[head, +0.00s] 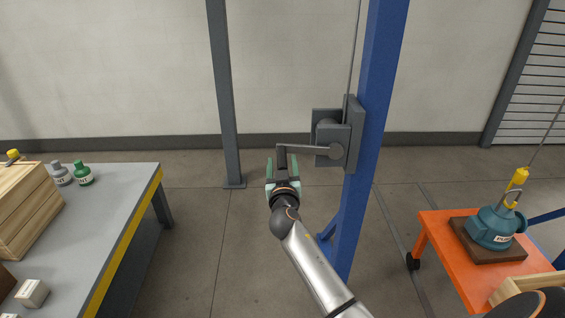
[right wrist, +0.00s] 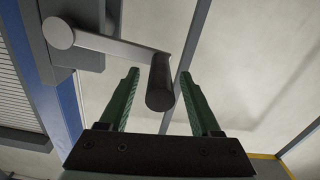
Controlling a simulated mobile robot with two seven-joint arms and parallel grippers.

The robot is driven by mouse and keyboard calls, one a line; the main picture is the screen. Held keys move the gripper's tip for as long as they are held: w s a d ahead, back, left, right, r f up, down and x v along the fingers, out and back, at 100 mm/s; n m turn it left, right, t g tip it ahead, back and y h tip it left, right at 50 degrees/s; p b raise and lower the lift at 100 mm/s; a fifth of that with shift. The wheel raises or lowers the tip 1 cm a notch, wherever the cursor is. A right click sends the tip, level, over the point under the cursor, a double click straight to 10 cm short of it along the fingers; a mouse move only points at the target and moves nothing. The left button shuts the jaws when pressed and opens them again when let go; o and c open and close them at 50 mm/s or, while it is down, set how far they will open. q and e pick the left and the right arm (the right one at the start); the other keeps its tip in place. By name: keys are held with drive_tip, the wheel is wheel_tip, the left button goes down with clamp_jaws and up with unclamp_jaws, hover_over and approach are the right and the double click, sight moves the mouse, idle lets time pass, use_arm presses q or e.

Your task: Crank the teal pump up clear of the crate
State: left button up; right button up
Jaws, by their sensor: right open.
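The teal pump (head: 493,229) sits upright on a brown board on the orange cart at the right, with a yellow hook (head: 517,181) and a cable above it. The winch (head: 336,137) is on the blue post, its crank arm (head: 304,149) pointing left to a dark handle (head: 282,158). My right gripper (head: 282,164) is open at this handle. In the right wrist view, the handle (right wrist: 160,84) stands between the open green fingers (right wrist: 160,88), with a gap on both sides. My left gripper is not in view.
The orange cart (head: 440,231) has a pale wooden piece (head: 520,288) at its near edge. A grey bench (head: 115,190) at left holds a wooden crate (head: 22,214), two small bottles and a small white block (head: 32,293). A grey post (head: 224,95) stands behind; floor between is clear.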

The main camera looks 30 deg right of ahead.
clamp_jaws()
idle(0.5)
idle(0.9)
